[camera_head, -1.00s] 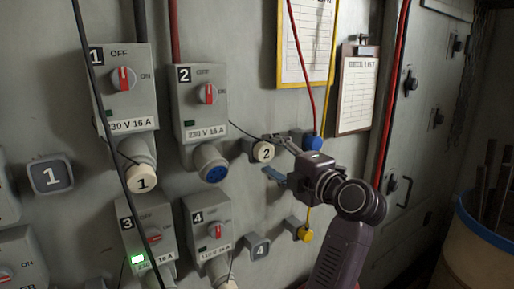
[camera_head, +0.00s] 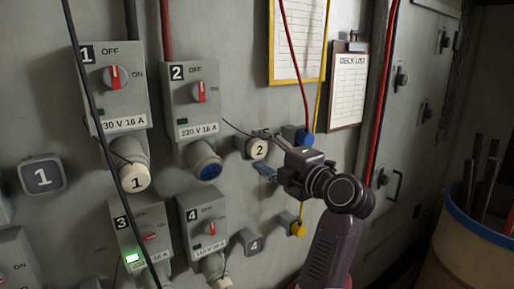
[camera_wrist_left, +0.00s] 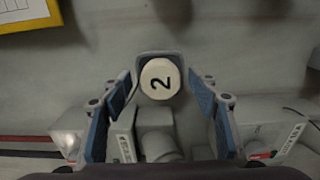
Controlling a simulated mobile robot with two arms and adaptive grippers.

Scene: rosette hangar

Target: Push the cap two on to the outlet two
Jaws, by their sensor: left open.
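Cap two (camera_head: 257,149) is a round off-white cap marked 2, sitting in a grey holder on the wall, with a thin black cord running to it. It also shows in the wrist view (camera_wrist_left: 160,79), upper middle. Outlet two (camera_head: 207,164) is a grey socket with a blue face, uncovered, under switch box 2 (camera_head: 193,100), left of the cap. My left gripper (camera_head: 266,154) is open at the cap. In the wrist view its blue-padded fingers stand on either side of the cap, with gaps. My right gripper is not in view.
Outlet one wears cap one (camera_head: 135,177). Switch boxes three (camera_head: 140,225) and four (camera_head: 203,220) are below. A blue plug (camera_head: 304,138) and yellow plug (camera_head: 298,229) are near my left arm. Black cable hangs at left; a barrel (camera_head: 470,240) stands at right.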

